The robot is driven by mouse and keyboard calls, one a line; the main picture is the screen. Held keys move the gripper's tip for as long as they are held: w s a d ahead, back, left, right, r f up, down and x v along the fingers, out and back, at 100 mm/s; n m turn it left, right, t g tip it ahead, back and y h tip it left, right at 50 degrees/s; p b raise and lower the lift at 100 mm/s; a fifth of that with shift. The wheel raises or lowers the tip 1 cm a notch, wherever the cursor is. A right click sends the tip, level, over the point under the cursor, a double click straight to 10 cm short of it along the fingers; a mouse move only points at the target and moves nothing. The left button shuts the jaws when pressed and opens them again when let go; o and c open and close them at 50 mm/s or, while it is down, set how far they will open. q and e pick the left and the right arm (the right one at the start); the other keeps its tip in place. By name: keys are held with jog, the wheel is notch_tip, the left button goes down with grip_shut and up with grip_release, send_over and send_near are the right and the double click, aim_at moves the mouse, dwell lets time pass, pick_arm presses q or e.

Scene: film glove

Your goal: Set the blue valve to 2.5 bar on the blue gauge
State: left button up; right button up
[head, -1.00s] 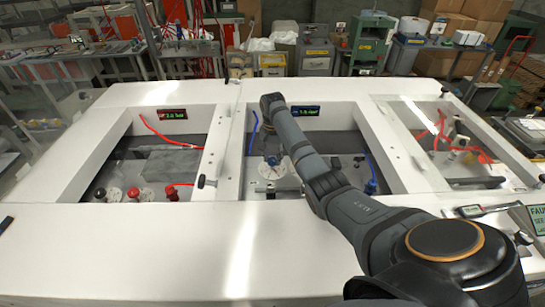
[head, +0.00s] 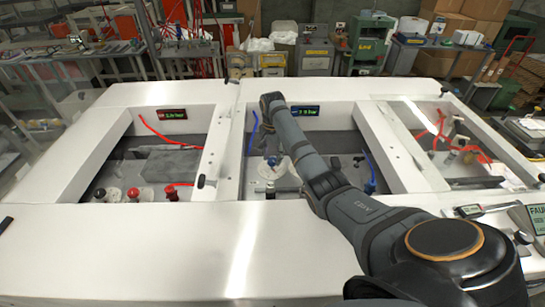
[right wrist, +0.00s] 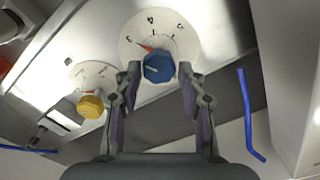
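The blue valve (right wrist: 158,68) is a faceted knob in front of a round white dial (right wrist: 150,38) with black numbers. A red pointer mark shows close to the 3. My right gripper (right wrist: 159,72) has one finger on each side of the knob, with narrow gaps showing, so it looks open around it. In the head view the blue valve (head: 272,160) is small, in the middle bay, and my right arm hides the gripper. The blue gauge (head: 305,110) is a dark display at the bay's back; its digits are too blurred to read surely. My left gripper is out of view.
A yellow knob (right wrist: 91,106) on its own dial sits left of the blue valve. A blue hose (right wrist: 248,115) hangs at right. The left bay holds a red knob (head: 171,193) and a red gauge (head: 172,114). White frame bars (head: 231,150) separate the bays.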

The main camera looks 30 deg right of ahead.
aim_at(272, 159)
jog(key=shift+o, duration=1.1)
notch_tip(272, 159, up, 7)
jog(key=shift+r, duration=0.2)
jog(key=shift+s+f, duration=0.1)
